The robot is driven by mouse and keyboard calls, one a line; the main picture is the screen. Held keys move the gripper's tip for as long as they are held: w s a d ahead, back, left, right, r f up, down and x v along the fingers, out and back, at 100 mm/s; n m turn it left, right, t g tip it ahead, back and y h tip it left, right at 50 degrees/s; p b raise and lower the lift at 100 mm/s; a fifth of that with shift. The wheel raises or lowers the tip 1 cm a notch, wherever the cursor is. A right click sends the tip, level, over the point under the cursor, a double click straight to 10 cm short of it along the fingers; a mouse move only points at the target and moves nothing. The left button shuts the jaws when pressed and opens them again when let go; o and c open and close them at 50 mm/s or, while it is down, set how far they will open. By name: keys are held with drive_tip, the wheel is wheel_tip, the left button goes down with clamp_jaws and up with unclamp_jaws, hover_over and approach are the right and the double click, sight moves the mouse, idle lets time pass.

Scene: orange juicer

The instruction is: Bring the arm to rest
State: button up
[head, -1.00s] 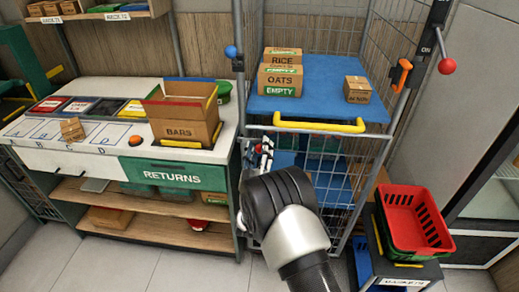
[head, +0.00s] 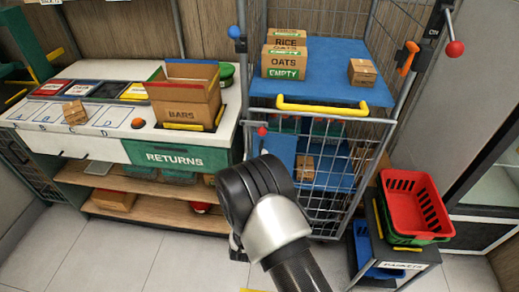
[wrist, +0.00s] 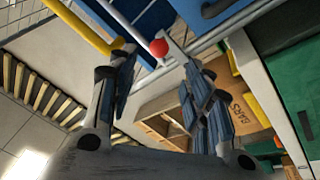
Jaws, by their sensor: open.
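My arm, black and white, rises from the bottom middle of the head view, in front of the returns counter and the wire cage cart. My gripper (wrist: 158,90) shows in the wrist view with its two fingers spread apart and nothing between them. In the head view the gripper is hidden behind my own arm link. Beyond the fingers in the wrist view are a red ball knob (wrist: 159,47) and a yellow bar (wrist: 80,27). I cannot tell how close the fingers are to them.
The cage cart's blue shelf (head: 330,75) holds cartons, with a yellow handle (head: 322,107) in front. The white counter (head: 60,135) carries an open BARS box (head: 182,105). Red baskets (head: 415,204) stand at right. The floor (head: 150,255) is clear at lower left.

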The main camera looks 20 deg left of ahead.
drive_tip(key=shift+s+d+f, duration=0.15)
drive_tip(key=shift+s, duration=0.3)
drive_tip(key=w+d+r+m+g+h, duration=0.1)
drive_tip(key=w+d+r+m+g, duration=0.45)
drive_tip(key=d+r, duration=0.7)
drive_tip(key=s+d+r+g, duration=0.5)
drive_tip(key=s+d+r, duration=0.1)
drive_tip(key=s+d, duration=0.35)
drive_tip(key=s+d+m+g+h, duration=0.1)
drive_tip(key=s+d, duration=0.3)
drive_tip(key=s, duration=0.4)
drive_tip(key=s+d+f+m+g+h, duration=0.1)
drive_tip(key=s+d+g, duration=0.1)
drive_tip(key=s+d, duration=0.3)
drive_tip(key=s+d+m+g+h, duration=0.1)
drive_tip(key=s+d, duration=0.3)
drive_tip(key=s, duration=0.7)
drive_tip(key=shift+d+f+m+g+h, duration=0.3)
drive_tip(key=shift+m+g+h, duration=0.15)
drive_tip(key=shift+g, duration=0.3)
